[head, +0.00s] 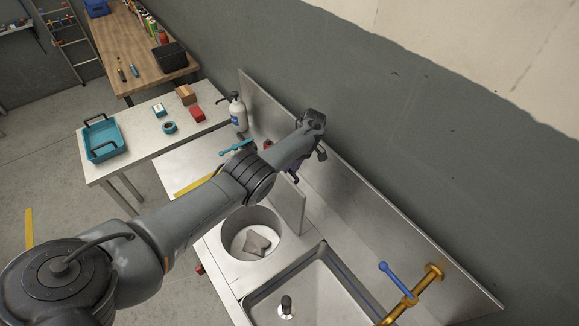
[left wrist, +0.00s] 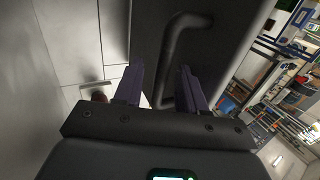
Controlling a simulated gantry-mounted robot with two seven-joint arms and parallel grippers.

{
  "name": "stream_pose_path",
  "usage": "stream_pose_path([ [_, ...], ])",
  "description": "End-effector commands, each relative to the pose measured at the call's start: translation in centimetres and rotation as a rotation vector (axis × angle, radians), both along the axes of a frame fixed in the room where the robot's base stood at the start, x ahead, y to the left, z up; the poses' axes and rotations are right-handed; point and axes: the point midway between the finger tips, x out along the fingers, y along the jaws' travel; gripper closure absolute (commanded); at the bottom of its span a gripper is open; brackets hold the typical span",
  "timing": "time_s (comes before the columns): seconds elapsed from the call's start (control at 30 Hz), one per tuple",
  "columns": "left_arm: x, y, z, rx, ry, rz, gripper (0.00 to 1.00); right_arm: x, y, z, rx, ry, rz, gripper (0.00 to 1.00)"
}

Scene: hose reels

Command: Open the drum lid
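The drum (head: 275,248) is a round opening in the metal counter with a crumpled grey cloth (head: 257,243) inside. Its lid (head: 291,207) is a flat grey panel standing about upright at the opening's far right side. In the left wrist view the lid (left wrist: 225,45) shows as a dark panel with a bent bar handle (left wrist: 172,55). My left gripper (head: 294,173) is behind the lid, partly hidden by my arm. In the left wrist view its purple fingers (left wrist: 160,80) are apart, with the handle's lower end between them and visible gaps. My right gripper is not in view.
A sink (head: 310,290) with a blue-handled brass tap (head: 410,297) lies at the front right. A metal backsplash (head: 375,225) runs along the wall behind. A white bottle (head: 238,115) stands at the counter's far end. A side table holds a teal tray (head: 103,140).

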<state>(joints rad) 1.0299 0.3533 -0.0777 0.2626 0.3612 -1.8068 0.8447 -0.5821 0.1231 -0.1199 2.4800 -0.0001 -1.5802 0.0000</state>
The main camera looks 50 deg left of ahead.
Motion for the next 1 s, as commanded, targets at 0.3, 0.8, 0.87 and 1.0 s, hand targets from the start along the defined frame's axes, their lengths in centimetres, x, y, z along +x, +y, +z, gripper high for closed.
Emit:
stream_pose_path([
  [0.3,0.5,0.2,0.7,0.003,-0.007,0.001,0.60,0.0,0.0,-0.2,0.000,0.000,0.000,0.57],
  [0.8,3.4,0.1,5.8,0.002,-0.006,0.001,0.60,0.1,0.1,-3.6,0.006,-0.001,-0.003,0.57],
  [0.87,3.5,0.1,6.2,0.003,-0.005,0.001,0.60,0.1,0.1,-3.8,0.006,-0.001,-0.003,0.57],
  [1.0,3.7,0.1,6.7,0.002,-0.003,0.001,0.60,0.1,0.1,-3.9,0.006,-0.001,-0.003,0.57],
])
